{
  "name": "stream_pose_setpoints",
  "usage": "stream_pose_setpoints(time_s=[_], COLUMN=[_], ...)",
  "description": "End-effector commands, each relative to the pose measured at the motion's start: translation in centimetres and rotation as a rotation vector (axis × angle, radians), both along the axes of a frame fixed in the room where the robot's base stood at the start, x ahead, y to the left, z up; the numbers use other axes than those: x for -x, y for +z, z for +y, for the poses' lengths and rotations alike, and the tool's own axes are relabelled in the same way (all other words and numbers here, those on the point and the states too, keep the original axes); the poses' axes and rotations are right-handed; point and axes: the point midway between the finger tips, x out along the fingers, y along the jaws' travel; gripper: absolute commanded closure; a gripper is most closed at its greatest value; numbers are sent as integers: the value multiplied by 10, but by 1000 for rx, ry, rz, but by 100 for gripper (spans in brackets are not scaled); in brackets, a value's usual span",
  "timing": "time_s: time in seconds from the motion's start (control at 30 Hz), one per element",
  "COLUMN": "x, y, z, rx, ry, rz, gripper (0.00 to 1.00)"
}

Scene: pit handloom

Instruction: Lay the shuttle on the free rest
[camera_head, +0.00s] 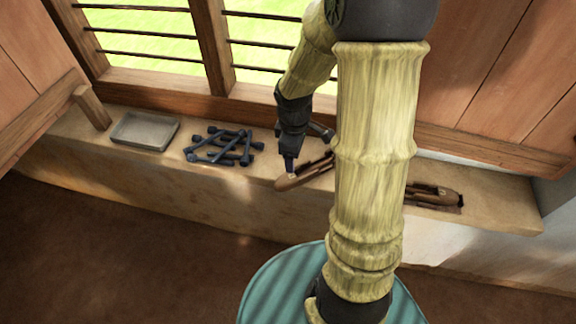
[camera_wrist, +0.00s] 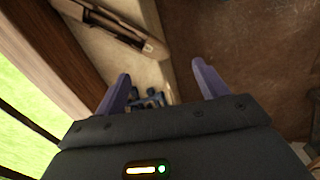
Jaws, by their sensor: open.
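A brown wooden shuttle (camera_head: 297,180) lies on the window ledge near its front edge, its right part hidden behind my arm. In the wrist view the shuttle (camera_wrist: 118,24) lies at the upper left, beyond the fingers and not between them. My gripper (camera_head: 289,163) is near its left end; I cannot tell whether they touch. In the wrist view the gripper (camera_wrist: 162,80) is open and empty. A second brown shuttle-like piece (camera_head: 432,193) lies farther right on the ledge, partly hidden by my arm. I cannot make out a free rest.
A heap of dark blue bars (camera_head: 222,148) lies left of the gripper, also between the fingers' view below (camera_wrist: 150,100). A grey tray (camera_head: 144,146) stands farther left. The barred window is behind the ledge (camera_head: 120,178). A teal striped round top (camera_head: 268,290) is in front.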

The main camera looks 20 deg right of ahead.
Motion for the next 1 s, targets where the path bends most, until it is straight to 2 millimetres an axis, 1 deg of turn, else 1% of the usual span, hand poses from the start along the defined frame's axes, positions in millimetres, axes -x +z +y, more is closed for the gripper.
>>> stream_pose_setpoints(time_s=[0.03, 0.2, 0.3, 0.4, 0.5, 0.67, 0.7, 0.87, 1.0], x=[11, 49, 67, 77, 80, 80, 79, 79, 79], y=[11, 36, 45, 49, 50, 50, 50, 50, 50], z=[10, 36, 46, 52, 53, 53, 53, 52, 52], rx=[-5, -79, -136, -176, -189, -188, -188, -187, -187], ry=[-104, -526, -732, -856, -900, -900, -899, -897, -896], rz=[-30, -123, -160, -177, -181, -181, -180, -181, -181], gripper=[28, 28, 28, 28, 28, 28, 32, 63, 64])
